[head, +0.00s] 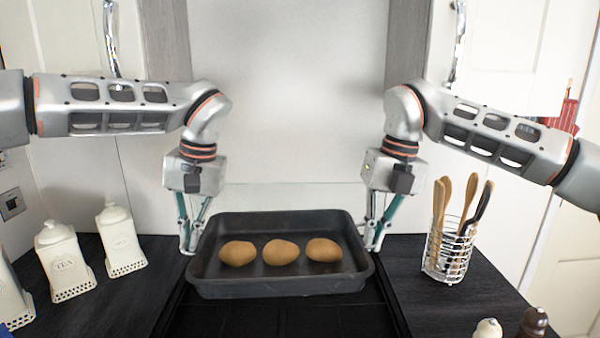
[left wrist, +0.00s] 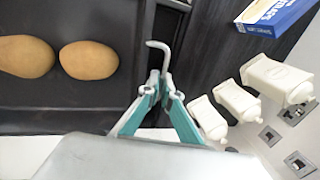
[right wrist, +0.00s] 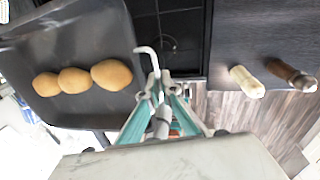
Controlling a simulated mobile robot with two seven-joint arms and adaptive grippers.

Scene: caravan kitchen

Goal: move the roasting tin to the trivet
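The roasting tin (head: 280,287) is a dark rectangular pan at the centre of the head view. Three brown, potato-like things (head: 281,252) lie in it. My left gripper (head: 189,245) is at its left end and my right gripper (head: 373,245) is at its right end. Each gripper's fingers are close together on a thin light wire handle, seen in the left wrist view (left wrist: 158,48) and the right wrist view (right wrist: 149,54). The tin looks roughly level above the dark hob; whether it touches it I cannot tell. I cannot make out a trivet in any view.
White canisters (head: 65,262) stand on the left counter, with a blue box (left wrist: 272,14) near them. A wire utensil holder (head: 447,254) stands on the right counter, with two mills (head: 533,322) at its front. The black hob (head: 275,320) lies between the counters.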

